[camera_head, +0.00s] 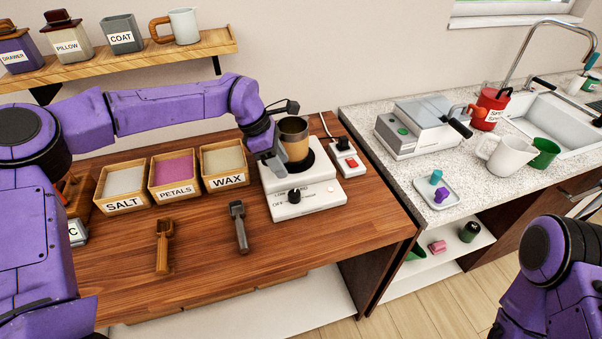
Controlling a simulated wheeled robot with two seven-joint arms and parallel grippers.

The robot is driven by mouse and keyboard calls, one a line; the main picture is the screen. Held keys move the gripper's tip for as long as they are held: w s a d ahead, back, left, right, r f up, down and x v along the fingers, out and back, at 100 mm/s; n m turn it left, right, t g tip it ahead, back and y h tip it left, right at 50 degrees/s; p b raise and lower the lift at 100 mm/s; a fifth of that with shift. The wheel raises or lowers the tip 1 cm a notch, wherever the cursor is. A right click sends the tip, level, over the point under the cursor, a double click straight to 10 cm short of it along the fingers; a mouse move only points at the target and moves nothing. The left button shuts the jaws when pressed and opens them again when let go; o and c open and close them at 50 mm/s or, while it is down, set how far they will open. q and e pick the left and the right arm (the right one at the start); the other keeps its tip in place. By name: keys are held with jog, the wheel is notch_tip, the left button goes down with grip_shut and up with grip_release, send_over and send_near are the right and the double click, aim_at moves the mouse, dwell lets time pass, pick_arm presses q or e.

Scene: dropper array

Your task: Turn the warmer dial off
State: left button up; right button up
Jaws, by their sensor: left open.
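The white warmer (326,197) stands near the right end of the wooden counter. Its black dial (294,196) is on the front face, with an "OFF" mark to its left; I cannot make out the exact pointer direction. A cup with a tan band (294,140) sits on the warmer's dark round plate. My left gripper (275,160) is open at the left side of the cup, above and behind the dial; I cannot tell whether it touches the cup. My right arm shows at the lower right, but its gripper is out of view.
Bins of salt (124,204), petals (175,196) and wax (226,181) stand left of the warmer. A wooden scoop (163,246) and a grey scoop (239,227) lie in front. A power strip (344,158) with a red switch is right of the warmer.

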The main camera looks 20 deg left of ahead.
aim_at(295, 192)
pick_arm(q)
jog(key=s+d+f+p, duration=0.1)
jog(key=f, duration=0.1)
jog(key=f+p, duration=0.1)
jog(key=f, duration=0.1)
jog(key=s+d+f, duration=0.1)
jog(key=f, duration=0.1)
jog(key=shift+s+d+p, duration=0.3)
jog(key=shift+d+p, duration=0.05)
jog(key=shift+p, duration=0.05)
jog(key=w+f, duration=0.2)
jog(key=f, duration=0.1)
jog(key=shift+d, duration=0.4)
jog(key=shift+s+r, duration=0.1)
jog(key=shift+s, duration=0.05)
jog(key=shift+s+r, duration=0.1)
jog(key=c, duration=0.5)
jog(key=shift+c, duration=1.3)
pick_arm(e)
jog(key=r, duration=0.1)
jog(key=s+r, duration=0.1)
jog(key=r, duration=0.1)
jog(key=shift+s+r, duration=0.25)
jog(key=shift+s, duration=0.05)
